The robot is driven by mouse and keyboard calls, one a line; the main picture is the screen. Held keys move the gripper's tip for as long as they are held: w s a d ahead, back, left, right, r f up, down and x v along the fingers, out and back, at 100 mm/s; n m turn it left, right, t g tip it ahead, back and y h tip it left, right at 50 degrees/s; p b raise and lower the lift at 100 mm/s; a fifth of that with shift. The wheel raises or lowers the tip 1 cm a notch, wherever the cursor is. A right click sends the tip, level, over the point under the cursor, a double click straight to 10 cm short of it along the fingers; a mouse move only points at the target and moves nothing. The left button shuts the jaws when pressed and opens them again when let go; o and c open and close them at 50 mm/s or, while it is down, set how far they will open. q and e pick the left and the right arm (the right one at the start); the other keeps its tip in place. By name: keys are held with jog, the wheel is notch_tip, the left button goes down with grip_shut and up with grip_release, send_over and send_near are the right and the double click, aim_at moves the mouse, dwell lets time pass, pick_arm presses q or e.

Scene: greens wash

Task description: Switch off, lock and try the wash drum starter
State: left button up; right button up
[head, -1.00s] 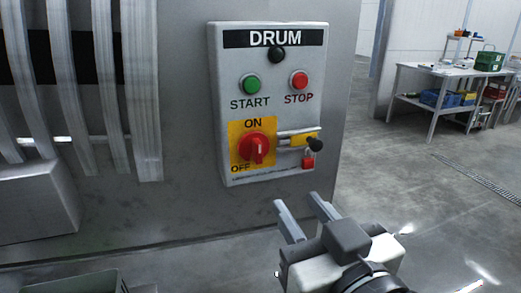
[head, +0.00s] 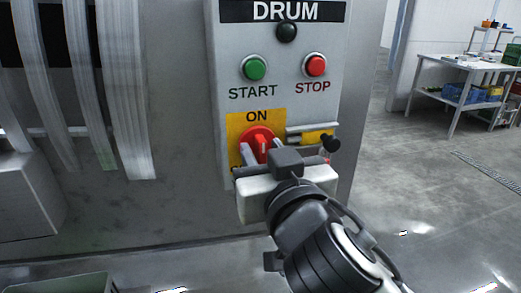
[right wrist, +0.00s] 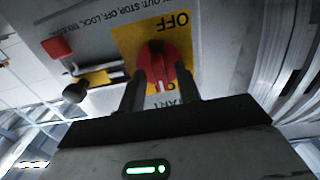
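The grey DRUM starter box (head: 222,100) has a green START button (head: 254,68), a red STOP button (head: 315,65) and a dark lamp (head: 287,31). Its red rotary switch (head: 262,138) sits on a yellow plate, handle upright towards ON; it also shows upside down in the right wrist view (right wrist: 158,62). My right gripper (head: 262,150) is open, its fingers spaced on either side of the switch handle. In the right wrist view the fingertips (right wrist: 160,85) reach the knob's lower edge; contact is unclear. A yellow hasp (right wrist: 92,78), black knob (right wrist: 75,92) and red padlock (right wrist: 56,47) are beside it. My left gripper is out of view.
The box is on a steel machine wall (head: 180,215). Pale strip curtains (head: 125,90) hang at the left. A green crate (head: 65,285) is at the lower left. A workbench (head: 455,70) with bins stands far right, with open floor before it.

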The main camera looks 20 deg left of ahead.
grip_shut()
